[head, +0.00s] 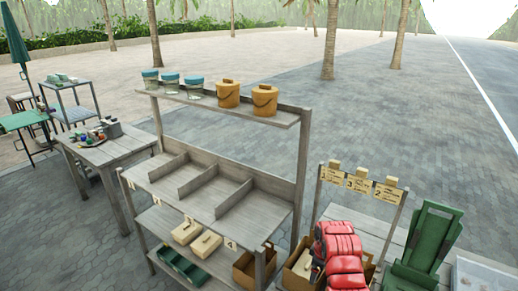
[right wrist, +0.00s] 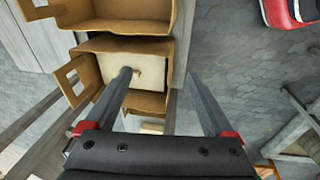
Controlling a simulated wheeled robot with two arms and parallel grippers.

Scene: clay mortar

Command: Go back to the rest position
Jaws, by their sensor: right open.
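My right gripper (right wrist: 158,76) shows in the right wrist view with its two dark fingers wide apart and nothing between them touching both. Its left finger overlaps a cardboard box (right wrist: 92,42) holding a pale block (right wrist: 146,68); I cannot tell whether it touches. The right finger is over the paved floor. In the head view my red right arm (head: 338,252) is at the lower right, in front of a cardboard box (head: 294,279), and its fingers are mostly hidden. My left arm and gripper are not in view.
A wooden rack (head: 240,217) with empty compartments and tubs on its top shelf stands in the middle. A green stand (head: 428,240) and hanging signs (head: 358,184) are at the right. A small table (head: 118,147) is at the left. Open pavement lies behind.

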